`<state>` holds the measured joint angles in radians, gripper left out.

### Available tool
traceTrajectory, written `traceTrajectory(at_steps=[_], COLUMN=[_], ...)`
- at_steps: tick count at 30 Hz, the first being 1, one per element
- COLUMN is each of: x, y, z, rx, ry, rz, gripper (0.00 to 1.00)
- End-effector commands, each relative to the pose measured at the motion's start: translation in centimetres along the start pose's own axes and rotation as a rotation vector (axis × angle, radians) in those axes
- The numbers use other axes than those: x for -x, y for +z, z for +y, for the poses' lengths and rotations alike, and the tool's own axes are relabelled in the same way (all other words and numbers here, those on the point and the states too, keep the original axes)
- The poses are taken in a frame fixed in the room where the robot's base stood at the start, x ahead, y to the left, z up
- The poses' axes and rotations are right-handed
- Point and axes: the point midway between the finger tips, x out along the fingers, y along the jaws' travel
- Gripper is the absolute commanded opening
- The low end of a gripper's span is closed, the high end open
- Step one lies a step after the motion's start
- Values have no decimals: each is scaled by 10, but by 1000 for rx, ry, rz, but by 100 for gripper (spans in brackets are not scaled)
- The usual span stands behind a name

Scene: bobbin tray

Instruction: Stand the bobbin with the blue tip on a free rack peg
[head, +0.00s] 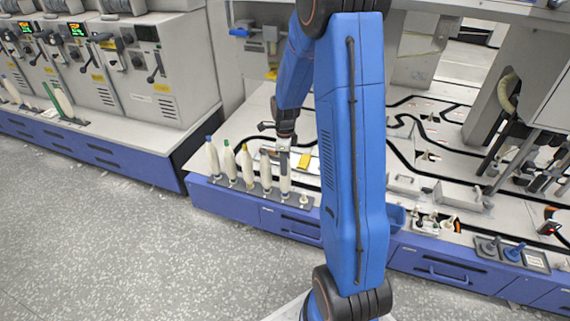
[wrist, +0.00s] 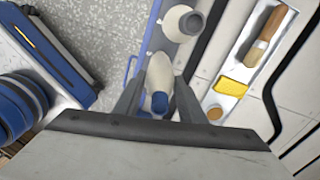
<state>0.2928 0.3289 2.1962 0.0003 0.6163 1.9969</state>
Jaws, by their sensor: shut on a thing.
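A cream bobbin with a blue tip (wrist: 160,102) is between my gripper's fingers in the wrist view. In the head view my gripper (head: 283,152) is shut around the upper part of this upright bobbin (head: 285,180), hiding its tip. Its foot is at the right part of the rack (head: 240,186); I cannot tell whether it is seated on a peg. Several other bobbins stand to its left, with a dark tip (head: 265,171), a yellow tip (head: 247,166), a green tip (head: 230,163) and, at the far left, another blue tip (head: 212,157). A short empty peg (head: 304,199) shows to the right.
A tray with a brush (wrist: 265,38) and a yellow block (wrist: 231,88) lies beside the rack in the wrist view. A blue bin (head: 395,216) is partly behind my arm. Machines (head: 150,70) stand at left; the floor in front is clear.

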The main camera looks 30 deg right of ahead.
Motion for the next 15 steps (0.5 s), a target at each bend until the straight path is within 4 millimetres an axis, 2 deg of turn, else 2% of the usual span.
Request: traceTrajectory(at_steps=[8, 9, 15], x=[-5, -5, -4], y=[0, 0, 0], z=[0, 0, 0], rx=[0, 0, 0], ry=[1, 0, 0], rz=[0, 0, 0], gripper=[0, 44, 44])
